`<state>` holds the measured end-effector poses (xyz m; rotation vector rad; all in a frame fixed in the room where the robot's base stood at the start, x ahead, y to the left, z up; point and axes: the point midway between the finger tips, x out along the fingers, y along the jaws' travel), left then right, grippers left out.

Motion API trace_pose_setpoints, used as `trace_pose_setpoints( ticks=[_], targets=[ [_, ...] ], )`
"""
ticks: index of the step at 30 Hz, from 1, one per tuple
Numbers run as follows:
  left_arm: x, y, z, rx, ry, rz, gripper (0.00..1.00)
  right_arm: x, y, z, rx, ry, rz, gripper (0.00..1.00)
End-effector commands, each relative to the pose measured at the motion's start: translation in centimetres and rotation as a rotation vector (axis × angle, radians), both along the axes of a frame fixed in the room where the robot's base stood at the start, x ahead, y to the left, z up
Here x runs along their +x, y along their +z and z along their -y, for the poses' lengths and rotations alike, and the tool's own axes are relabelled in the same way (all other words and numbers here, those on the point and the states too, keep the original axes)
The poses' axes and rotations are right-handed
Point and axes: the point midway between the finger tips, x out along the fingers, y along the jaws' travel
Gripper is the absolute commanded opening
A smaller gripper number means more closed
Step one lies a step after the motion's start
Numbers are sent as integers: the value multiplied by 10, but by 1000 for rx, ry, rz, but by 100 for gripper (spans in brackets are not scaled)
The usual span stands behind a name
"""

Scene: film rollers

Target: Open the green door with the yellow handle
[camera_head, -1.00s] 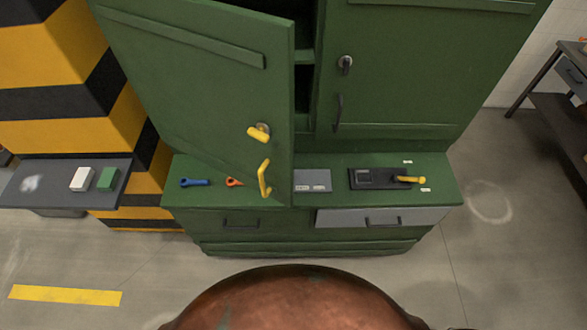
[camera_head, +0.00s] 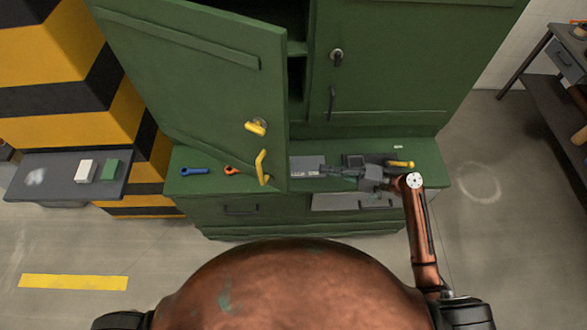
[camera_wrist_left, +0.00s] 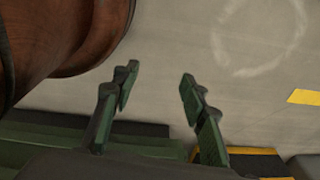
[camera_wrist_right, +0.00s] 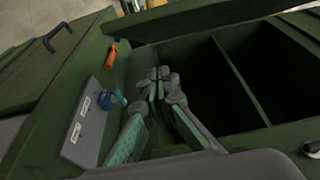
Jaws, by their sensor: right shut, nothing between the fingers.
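The green door (camera_head: 190,85) stands swung open from the cabinet in the head view, with a dark gap at its right edge. Its yellow handle (camera_head: 262,167) sits low near that edge, below a yellow turn knob (camera_head: 256,127). My right gripper (camera_head: 327,171) is shut and empty, just right of the door's free edge, over the counter and pointing left. In the right wrist view its fingers (camera_wrist_right: 158,78) are together beside the dark cabinet interior (camera_wrist_right: 225,85). My left gripper (camera_wrist_left: 159,75) is open and empty above the floor in the left wrist view; the head view does not show it.
The other cabinet door (camera_head: 400,70) is closed. The counter (camera_head: 210,157) carries a blue wrench (camera_head: 194,171), an orange tool (camera_head: 231,169), a grey panel (camera_head: 306,166) and a yellow-handled device (camera_head: 400,164). A side shelf (camera_head: 50,178) stands left, and a workbench (camera_head: 545,85) right.

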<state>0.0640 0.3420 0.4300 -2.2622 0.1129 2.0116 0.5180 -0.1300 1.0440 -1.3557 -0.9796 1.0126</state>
Motion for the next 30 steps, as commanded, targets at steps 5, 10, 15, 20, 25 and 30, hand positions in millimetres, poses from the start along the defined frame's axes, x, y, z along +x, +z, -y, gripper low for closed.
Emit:
trace_pose_setpoints(
  ticks=[5, 10, 15, 20, 25, 30],
  targets=[
    [-9, 3, 1, -1, 2, -12, 40, 4, 14, -12, 34, 14, 2, 0],
    [-22, 11, 3, -3, 5, -28, 40, 12, 16, -40, 36, 13, 1, 0],
    [-24, 20, 3, -2, 5, -31, 40, 22, 16, -74, 34, 12, 1, 0],
    [-20, 29, 3, -2, 4, -26, 40, 28, 14, -102, 32, 11, 0, 0],
    [-14, 42, 3, -3, 3, -17, 40, 5, 14, -112, 31, 9, 0, 0],
    [-11, 46, 3, -2, 2, -13, 40, -4, 12, -117, 30, 9, 1, 0]
  ],
)
